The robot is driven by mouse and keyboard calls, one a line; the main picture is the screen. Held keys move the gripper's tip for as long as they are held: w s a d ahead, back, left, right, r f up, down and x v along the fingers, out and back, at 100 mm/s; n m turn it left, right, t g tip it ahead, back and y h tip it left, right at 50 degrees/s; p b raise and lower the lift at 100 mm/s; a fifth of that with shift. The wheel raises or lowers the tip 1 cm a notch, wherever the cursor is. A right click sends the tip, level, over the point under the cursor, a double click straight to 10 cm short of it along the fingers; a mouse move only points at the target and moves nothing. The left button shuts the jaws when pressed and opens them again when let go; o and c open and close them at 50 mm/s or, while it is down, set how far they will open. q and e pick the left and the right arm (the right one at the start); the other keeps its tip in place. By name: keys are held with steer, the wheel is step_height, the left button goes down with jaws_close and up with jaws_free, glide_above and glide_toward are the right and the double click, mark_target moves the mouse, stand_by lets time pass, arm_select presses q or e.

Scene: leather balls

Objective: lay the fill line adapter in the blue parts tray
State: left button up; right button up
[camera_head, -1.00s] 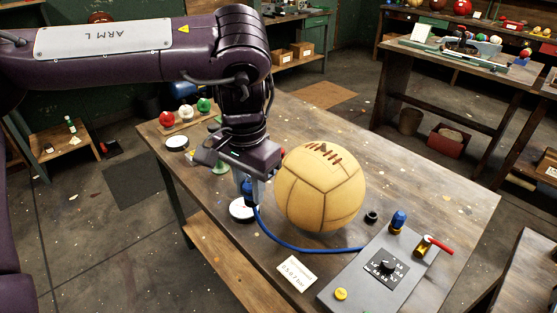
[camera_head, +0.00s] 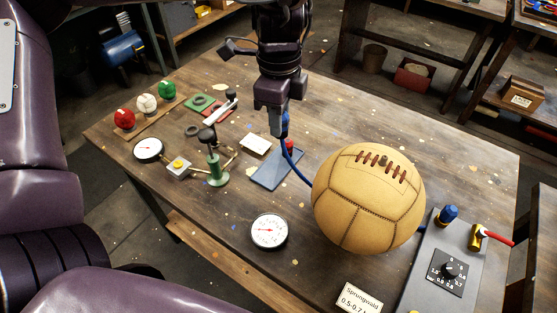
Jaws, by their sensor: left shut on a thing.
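My left gripper (camera_head: 277,128) hangs pointing down over the far middle of the table, shut on the blue fill line adapter (camera_head: 285,121), which is mostly hidden by the fingers. A blue hose (camera_head: 292,165) runs down from it and passes behind the ball. The blue parts tray (camera_head: 268,177) lies flat on the table, just below and in front of the gripper. The adapter appears above the tray's far side; the exact gap cannot be told. My right gripper is not in view.
A tan leather ball (camera_head: 368,205) sits right of the tray. A pressure gauge (camera_head: 269,231) lies in front. A green stand (camera_head: 215,168) and a white card (camera_head: 256,144) are to the left. A grey control box (camera_head: 442,275) is at front right.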

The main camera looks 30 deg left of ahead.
arm_select(q)
steer(key=m, duration=0.4)
steer(key=shift+w+a+r+m+p, duration=0.1)
steer(key=shift+r+m+p, duration=0.1)
steer(key=shift+m+p, duration=0.15)
steer(key=m, duration=0.4)
steer(key=shift+w+a+m, duration=0.2)
steer(key=shift+a+m, duration=0.05)
steer(key=m+p, duration=0.1)
steer(key=m, duration=2.9)
glide_above(269, 176)
step_height(269, 176, down, 15)
steer(key=shift+s+r, duration=0.1)
steer(key=shift+r, duration=0.05)
steer(key=shift+f+p, duration=0.2)
steer(key=shift+p, duration=0.2)
step_height(269, 176, down, 4)
steer(key=shift+d+p, duration=0.1)
steer(key=shift+p, duration=0.3)
steer(key=shift+f, duration=0.4)
